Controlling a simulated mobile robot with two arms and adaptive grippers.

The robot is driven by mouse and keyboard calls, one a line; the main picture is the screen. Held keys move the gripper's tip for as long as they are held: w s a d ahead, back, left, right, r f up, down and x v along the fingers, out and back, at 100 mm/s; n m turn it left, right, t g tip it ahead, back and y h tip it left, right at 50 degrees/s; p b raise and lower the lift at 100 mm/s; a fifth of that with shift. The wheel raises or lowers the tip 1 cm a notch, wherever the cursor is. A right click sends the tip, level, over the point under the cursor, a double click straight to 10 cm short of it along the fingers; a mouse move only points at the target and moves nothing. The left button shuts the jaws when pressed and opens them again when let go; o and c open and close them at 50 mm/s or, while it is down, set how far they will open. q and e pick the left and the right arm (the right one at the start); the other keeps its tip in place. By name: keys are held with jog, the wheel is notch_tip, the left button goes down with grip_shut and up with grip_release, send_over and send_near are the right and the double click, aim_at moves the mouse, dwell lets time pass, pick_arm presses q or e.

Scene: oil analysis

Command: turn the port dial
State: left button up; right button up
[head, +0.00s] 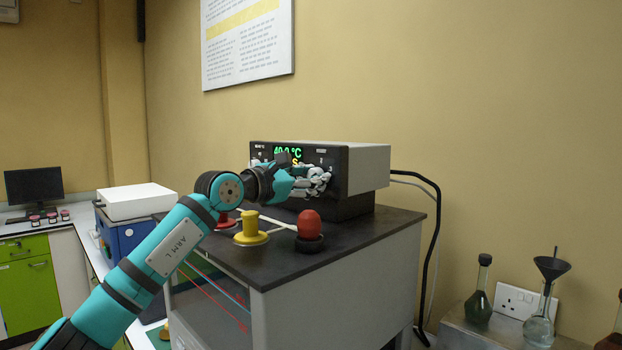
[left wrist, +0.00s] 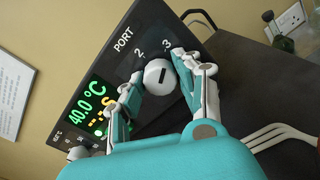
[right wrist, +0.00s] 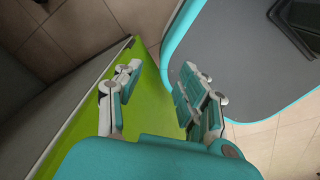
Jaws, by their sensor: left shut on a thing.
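The port dial (left wrist: 157,84) is a round white knob with a dark slot mark, on a black panel (left wrist: 118,72) under the word PORT, with the numbers 2 and 3 beside it. My left gripper (left wrist: 158,70) has one finger on each side of the dial and is shut on it. In the head view my left gripper (head: 318,178) is at the right part of the front of the instrument (head: 368,165), and the dial is hidden behind the fingers. My right gripper (right wrist: 160,72) is open and empty, away from the instrument.
The instrument stands on a dark-topped cabinet (head: 345,258). A yellow-capped piece (head: 250,228) and a red-topped piece (head: 309,225) stand in front of it. Glass flasks (head: 479,300) are at the lower right. A green surface (right wrist: 148,110) lies below my right gripper.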

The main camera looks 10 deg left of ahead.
pick_arm(q)
jog(key=shift+f, duration=0.1)
dwell(0.3)
jog(key=o, duration=1.1)
jog(key=shift+o, duration=0.2)
jog(key=shift+s+a, duration=0.1)
jog(key=v, duration=1.1)
jog(key=shift+s+a, duration=0.2)
jog(key=shift+s, duration=0.15)
